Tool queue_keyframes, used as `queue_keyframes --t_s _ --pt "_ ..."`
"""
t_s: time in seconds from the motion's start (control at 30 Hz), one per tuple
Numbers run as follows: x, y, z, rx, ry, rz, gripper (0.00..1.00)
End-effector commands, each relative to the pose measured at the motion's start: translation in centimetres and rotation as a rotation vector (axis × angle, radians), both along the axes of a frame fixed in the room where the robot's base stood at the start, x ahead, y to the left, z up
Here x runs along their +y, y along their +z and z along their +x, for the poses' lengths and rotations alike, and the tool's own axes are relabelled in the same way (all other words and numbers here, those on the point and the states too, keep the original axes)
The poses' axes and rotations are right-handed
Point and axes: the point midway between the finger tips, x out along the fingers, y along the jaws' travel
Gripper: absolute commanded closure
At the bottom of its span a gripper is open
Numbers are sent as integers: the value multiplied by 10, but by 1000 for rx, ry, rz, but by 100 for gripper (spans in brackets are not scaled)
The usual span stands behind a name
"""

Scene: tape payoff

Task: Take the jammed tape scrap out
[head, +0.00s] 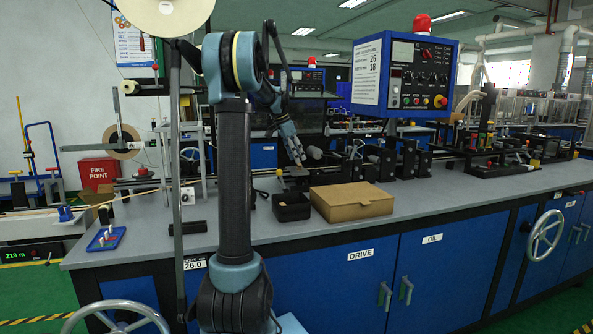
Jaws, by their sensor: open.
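My gripper (299,162) is at the end of my arm, over the back of the grey bench, pointing down. It is small in the picture; its jaws are open and I see nothing held. Behind and below it is the row of dark machine blocks and rollers (378,160) on the bench. I cannot make out the jammed tape scrap; it is too small or hidden behind my arm or the machine parts. A pale tape strip (75,211) runs in from the left towards the bench.
A black open bin (291,212) and a closed cardboard box (352,203) stand side by side at the bench's front. A blue control box (405,75) with a red lamp hangs above. A blue stand (106,238) sits at the left corner. The grey bench top (470,204) is clear front right.

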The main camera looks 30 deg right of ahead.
Motion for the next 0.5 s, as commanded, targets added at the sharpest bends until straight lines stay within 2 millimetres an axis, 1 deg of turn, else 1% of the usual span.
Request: queue_keyframes --t_s 0.1,0.23,0.33,0.5 --pt "-6 -17 -5 1 -1 0 54" --pt "-11 -29 -5 0 0 0 54" --pt "-12 -33 -6 0 1 0 54" --pt "-12 -34 -6 0 1 0 54"
